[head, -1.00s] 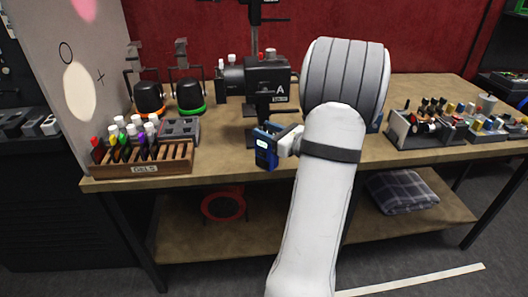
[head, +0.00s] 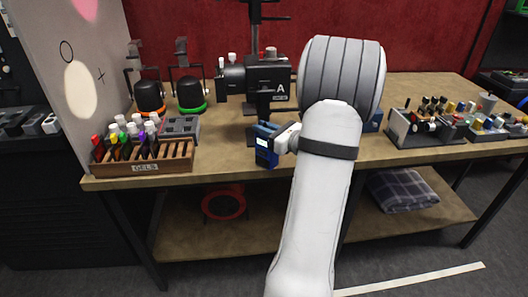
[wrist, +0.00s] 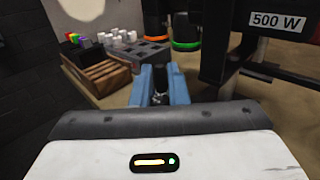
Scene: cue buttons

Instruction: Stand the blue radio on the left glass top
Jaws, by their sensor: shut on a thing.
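My gripper (head: 279,141) is shut on a small dark blue thing with a pale panel, which I take to be the blue radio (head: 266,154). It is held near the table's front edge, left of my forearm. In the wrist view, my gripper's blue fingers (wrist: 160,86) close around a dark, partly hidden thing (wrist: 160,80). I cannot make out a glass top for certain. At the back left stand two black lamp-like units, one with an orange ring (head: 149,97) and one with a green ring (head: 190,95).
A wooden GELS rack (head: 142,160) with colored pieces and a grey box (head: 180,128) are on the left. A black machine marked A (head: 268,80) stands behind my gripper. A blue thing (head: 373,122) is partly hidden by my arm. Metal-sided trays (head: 425,125) are on the right.

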